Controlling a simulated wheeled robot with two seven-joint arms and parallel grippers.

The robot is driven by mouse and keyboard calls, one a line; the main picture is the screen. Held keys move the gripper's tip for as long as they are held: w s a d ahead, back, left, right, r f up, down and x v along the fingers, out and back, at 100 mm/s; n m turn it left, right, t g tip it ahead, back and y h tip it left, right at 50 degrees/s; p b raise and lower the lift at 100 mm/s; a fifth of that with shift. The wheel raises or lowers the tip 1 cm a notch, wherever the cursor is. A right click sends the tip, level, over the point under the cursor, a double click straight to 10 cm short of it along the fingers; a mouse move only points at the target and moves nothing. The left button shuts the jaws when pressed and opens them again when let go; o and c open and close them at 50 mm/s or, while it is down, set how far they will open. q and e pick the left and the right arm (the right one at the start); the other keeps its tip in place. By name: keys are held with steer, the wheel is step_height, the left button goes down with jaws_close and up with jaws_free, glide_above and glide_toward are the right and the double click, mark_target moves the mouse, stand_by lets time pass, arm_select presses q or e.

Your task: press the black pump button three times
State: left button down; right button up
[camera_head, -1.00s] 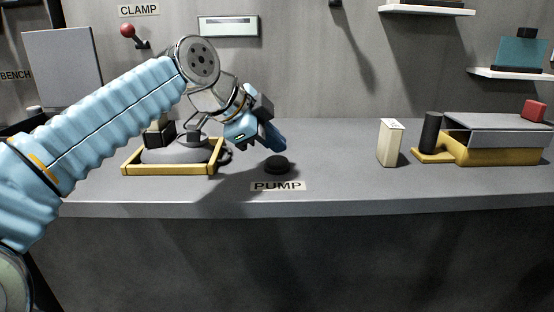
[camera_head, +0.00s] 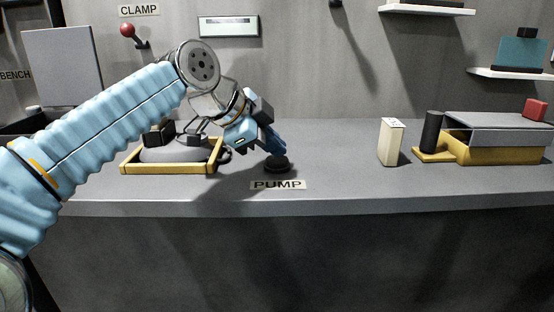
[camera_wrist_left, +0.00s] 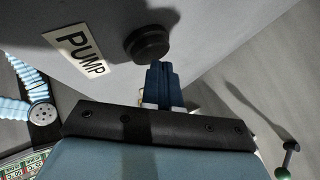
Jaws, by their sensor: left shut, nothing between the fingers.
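The black pump button (camera_head: 277,163) is a round knob on the grey bench top, just behind the PUMP label (camera_head: 278,185). My left gripper (camera_head: 279,148) is shut and empty, its blue fingers pointing down at the button's top. In the head view the fingertips overlap the button's upper edge; I cannot tell for sure whether they touch. In the left wrist view the shut fingers (camera_wrist_left: 161,75) end right beside the button (camera_wrist_left: 148,44), with the label (camera_wrist_left: 77,49) to its left. My right gripper is not in view.
A yellow-framed tray (camera_head: 170,169) with a grey dome lies left of the button, under my left arm. A cream box (camera_head: 391,142) and a yellow and grey unit with a black cylinder (camera_head: 431,132) stand to the right. The bench between button and box is clear.

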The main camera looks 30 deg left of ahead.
mark_target(273, 160)
arm_select(q)
steer(key=shift+f+b, duration=0.3)
steer(key=shift+f, duration=0.1)
steer(key=shift+r, duration=0.1)
stand_by(0.3)
steer(key=shift+r+p, duration=0.75)
steer(key=shift+r, duration=0.05)
step_height(273, 160, up, 3)
steer(key=shift+f+p, duration=0.15)
steer(key=shift+p, duration=1.05)
step_height(273, 160, up, 2)
steer(key=shift+r+p, duration=0.1)
steer(key=shift+p, duration=0.6)
steer(key=shift+r, duration=0.1)
stand_by(0.7)
